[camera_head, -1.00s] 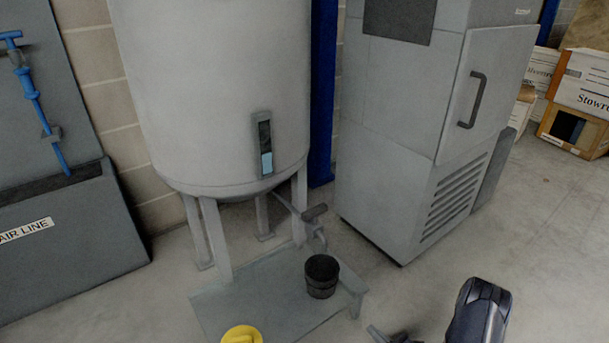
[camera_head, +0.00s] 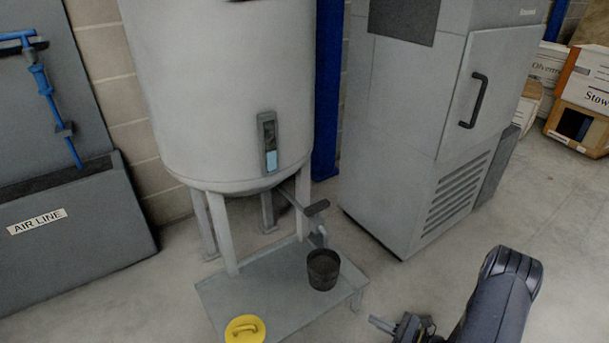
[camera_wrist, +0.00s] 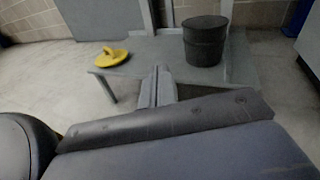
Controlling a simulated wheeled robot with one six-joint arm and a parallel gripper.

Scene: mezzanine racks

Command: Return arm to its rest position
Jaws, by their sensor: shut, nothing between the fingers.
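My gripper (camera_head: 384,325) shows at the bottom of the head view, to the right of the low grey table and apart from it. In the wrist view its fingers (camera_wrist: 158,86) are together with nothing between them. My dark arm link rises at the lower right of the head view. A black bucket (camera_head: 323,270) stands upright on the low table (camera_head: 275,290), below the tank's tap. It also shows in the wrist view (camera_wrist: 205,42). A yellow lid with a handle (camera_head: 244,330) lies on the table's near left part.
A large grey tank (camera_head: 220,90) on legs stands behind the table, with a tap (camera_head: 316,209) and a sight gauge. A grey cabinet (camera_head: 400,130) stands to its right. An air line panel (camera_head: 70,210) is at left. Boxes (camera_head: 580,125) sit at far right. The floor at right is clear.

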